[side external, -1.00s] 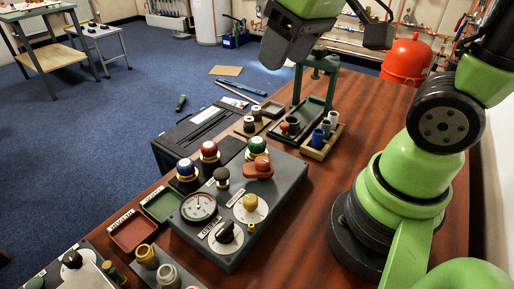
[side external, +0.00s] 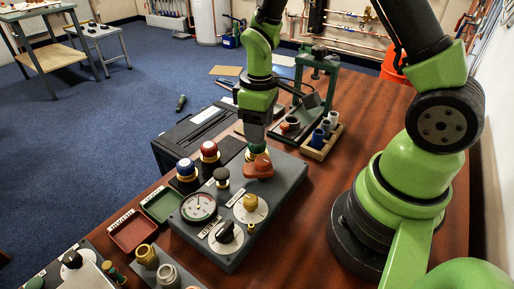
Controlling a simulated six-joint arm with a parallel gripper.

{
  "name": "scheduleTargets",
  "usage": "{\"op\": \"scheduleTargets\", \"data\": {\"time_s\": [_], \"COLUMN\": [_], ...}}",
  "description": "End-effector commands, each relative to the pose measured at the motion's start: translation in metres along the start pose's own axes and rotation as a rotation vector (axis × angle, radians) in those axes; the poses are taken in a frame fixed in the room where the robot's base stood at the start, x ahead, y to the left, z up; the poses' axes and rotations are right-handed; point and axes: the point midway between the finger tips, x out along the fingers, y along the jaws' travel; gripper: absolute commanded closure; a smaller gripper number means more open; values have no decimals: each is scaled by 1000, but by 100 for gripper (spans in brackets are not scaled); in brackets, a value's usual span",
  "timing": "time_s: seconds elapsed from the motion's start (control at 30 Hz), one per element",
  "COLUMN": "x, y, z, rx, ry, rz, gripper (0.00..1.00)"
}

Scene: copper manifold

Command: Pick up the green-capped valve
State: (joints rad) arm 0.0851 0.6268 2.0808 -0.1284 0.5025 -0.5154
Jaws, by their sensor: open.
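The green-capped valve (side external: 257,150) stands at the far edge of the grey panel box (side external: 222,262), with its brass collar partly showing. My gripper (side external: 254,140) points down right above it, and its lower end overlaps the green cap in the picture. I cannot tell whether the fingers touch the cap. The gripper is open, and its fingers hide part of the valve.
An orange-brown handle (side external: 259,168) sits just in front of the green cap. A gauge (side external: 198,207) and knobs are on the box. Red (side external: 133,236) and green (side external: 163,204) trays lie to the left. A wooden rack (side external: 320,150) with cylinders and a green press stand behind, to the right.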

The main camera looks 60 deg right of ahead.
Motion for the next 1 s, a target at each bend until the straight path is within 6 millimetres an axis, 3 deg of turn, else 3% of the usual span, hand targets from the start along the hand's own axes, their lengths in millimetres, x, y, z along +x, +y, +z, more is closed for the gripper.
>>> {"op": "scheduleTargets", "data": {"time_s": [0.33,0.63,0.8,0.9,1.0], "x": [45,50,49,49,49], "y": [-3,-3,-3,-3,-3], "z": [-4,-5,-4,-5,-5], "rx": [2,2,2,2,1], "ry": [-3,1,1,1,1], "rz": [-2,-1,-1,-1,-1], "gripper": [46,46,83,90,90]}}
